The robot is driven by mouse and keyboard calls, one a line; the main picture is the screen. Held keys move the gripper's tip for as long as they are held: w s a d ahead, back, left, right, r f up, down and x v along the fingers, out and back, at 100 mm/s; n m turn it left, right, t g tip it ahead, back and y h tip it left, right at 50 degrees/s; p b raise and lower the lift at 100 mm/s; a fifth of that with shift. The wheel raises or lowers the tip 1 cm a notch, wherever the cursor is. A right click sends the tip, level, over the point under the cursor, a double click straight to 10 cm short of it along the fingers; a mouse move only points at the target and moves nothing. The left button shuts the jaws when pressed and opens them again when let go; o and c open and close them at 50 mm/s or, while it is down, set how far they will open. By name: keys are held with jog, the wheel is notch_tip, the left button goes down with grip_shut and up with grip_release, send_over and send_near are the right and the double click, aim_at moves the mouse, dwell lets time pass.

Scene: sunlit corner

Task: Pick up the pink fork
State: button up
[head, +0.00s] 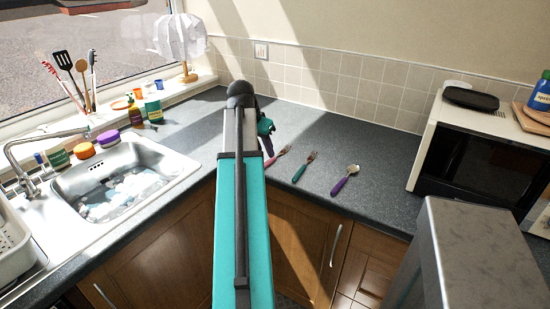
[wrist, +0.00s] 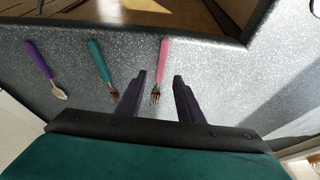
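The pink fork (head: 277,156) lies on the dark worktop, just right of my arm in the head view. In the wrist view the pink fork (wrist: 163,56) has its pink handle pointing toward the worktop's front edge and its metal tines toward my gripper. My gripper (wrist: 159,77) is open, with its two dark fingers apart. The fork's tine end appears between the fingers, closer to the left one. I see no grip on it, and the height of the fingers above the worktop is hard to tell. In the head view my gripper (head: 266,131) is partly hidden by my arm.
A teal fork (head: 305,166) and a purple-handled spoon (head: 345,179) lie to the right of the pink fork. A microwave (head: 478,150) stands farther right. The sink (head: 120,180) is at left. The tiled wall (head: 340,85) is behind; the worktop between is clear.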

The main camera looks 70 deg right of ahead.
aim_at(269, 162)
jog(key=shift+a+p+x, duration=0.2)
jog(key=shift+p+x, duration=0.35)
jog(key=shift+x, duration=2.05)
jog(key=shift+f, duration=0.15)
jog(key=shift+c, duration=0.6)
grip_shut()
